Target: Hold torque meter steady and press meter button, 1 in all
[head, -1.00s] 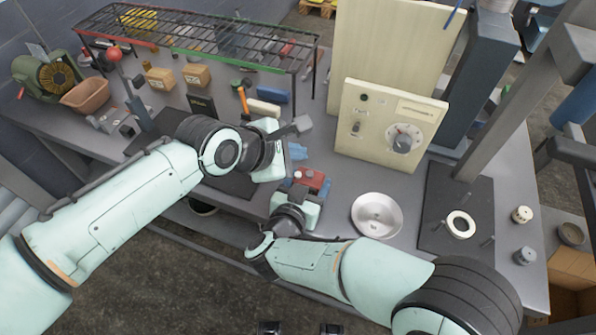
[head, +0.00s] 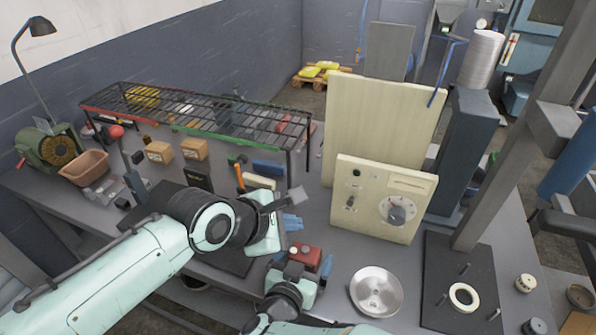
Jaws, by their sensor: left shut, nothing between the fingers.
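The meter's button cannot be told apart clearly at this size.
A cream panel with a dial (head: 385,198) stands behind and right of the red box. A metal bowl (head: 376,290) is to its right. Blue gloves (head: 292,222) lie just behind it. A wire rack (head: 200,112) stands at the back left. A dark plate with a ring (head: 462,270) is farther right.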

